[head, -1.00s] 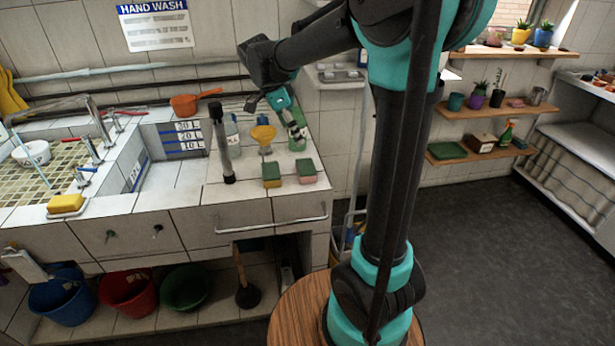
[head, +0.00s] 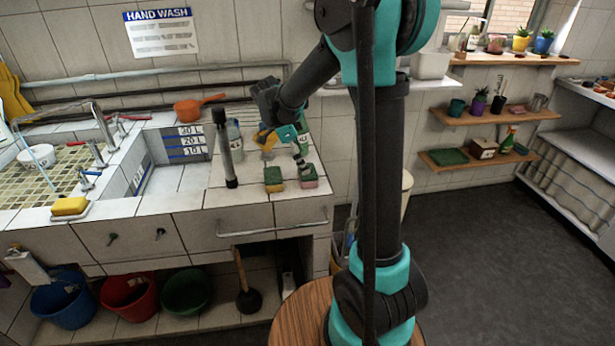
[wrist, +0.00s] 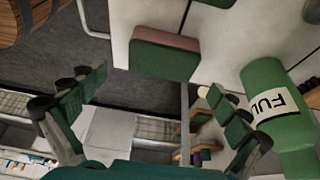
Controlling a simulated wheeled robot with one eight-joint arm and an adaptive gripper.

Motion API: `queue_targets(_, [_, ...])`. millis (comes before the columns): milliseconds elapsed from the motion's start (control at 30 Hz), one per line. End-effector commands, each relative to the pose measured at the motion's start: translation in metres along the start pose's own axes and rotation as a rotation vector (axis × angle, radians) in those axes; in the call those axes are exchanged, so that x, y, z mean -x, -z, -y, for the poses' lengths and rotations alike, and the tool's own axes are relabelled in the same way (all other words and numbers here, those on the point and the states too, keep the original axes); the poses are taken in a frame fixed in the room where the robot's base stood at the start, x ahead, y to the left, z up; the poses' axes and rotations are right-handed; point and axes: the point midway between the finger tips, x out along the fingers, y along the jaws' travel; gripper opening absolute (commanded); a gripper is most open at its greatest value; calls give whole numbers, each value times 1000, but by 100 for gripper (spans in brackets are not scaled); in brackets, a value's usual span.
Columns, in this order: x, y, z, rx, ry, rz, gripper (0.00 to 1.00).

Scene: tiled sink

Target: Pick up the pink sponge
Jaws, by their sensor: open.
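The pink sponge (head: 308,182), pink with a green layer, lies on the tiled counter near its front right corner. In the wrist view the sponge (wrist: 172,41) is at the top centre, with its green side facing the camera. My gripper (head: 302,165) is just above and behind the sponge in the head view, partly overlapping it. In the wrist view my gripper (wrist: 155,90) has its fingers spread wide and nothing between them. The sponge lies beyond the fingertips, and no contact shows.
A yellow-green sponge (head: 273,180) sits close left of the pink one. A green bottle marked "FUL…" (wrist: 285,105) stands close to the right finger in the wrist view. The counter edge is close to the sponge.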

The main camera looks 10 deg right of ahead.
Motion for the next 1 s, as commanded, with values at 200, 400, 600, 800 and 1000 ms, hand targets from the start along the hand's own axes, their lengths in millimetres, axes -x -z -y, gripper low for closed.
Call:
queue_targets(200, [-16, -2, 1, -1, 0, 0, 100])
queue_targets(400, [-44, -4, 3, -2, -1, 0, 100])
queue_targets(600, [-56, -4, 3, 0, 0, 0, 100])
queue_targets(800, [-56, -4, 3, 0, 0, 0, 98])
queue_targets(1000, [-56, -4, 3, 0, 0, 0, 73])
